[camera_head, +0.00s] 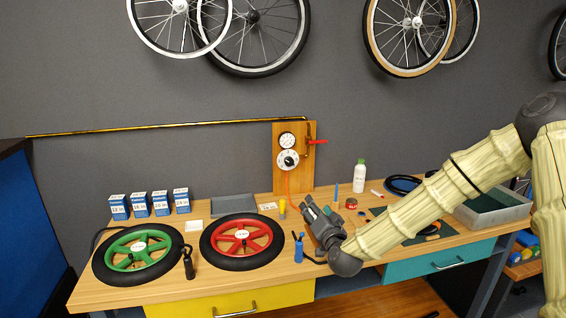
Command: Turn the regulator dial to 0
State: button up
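The regulator dial (288,160) is a round white-faced dial with a dark centre knob. It is on an upright wooden board (307,180) at the back of the workbench. Its markings are too small to read. A round white gauge (287,140) sits just above it, and a red lever (318,142) is at the upper right. My gripper (309,207) is over the bench, in front of and below the dial, apart from it. Its fingers are too small to tell whether they are open or shut.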

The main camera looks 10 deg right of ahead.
aim_at(288, 161)
jog(key=i, duration=0.95)
jog(key=z, duration=0.05)
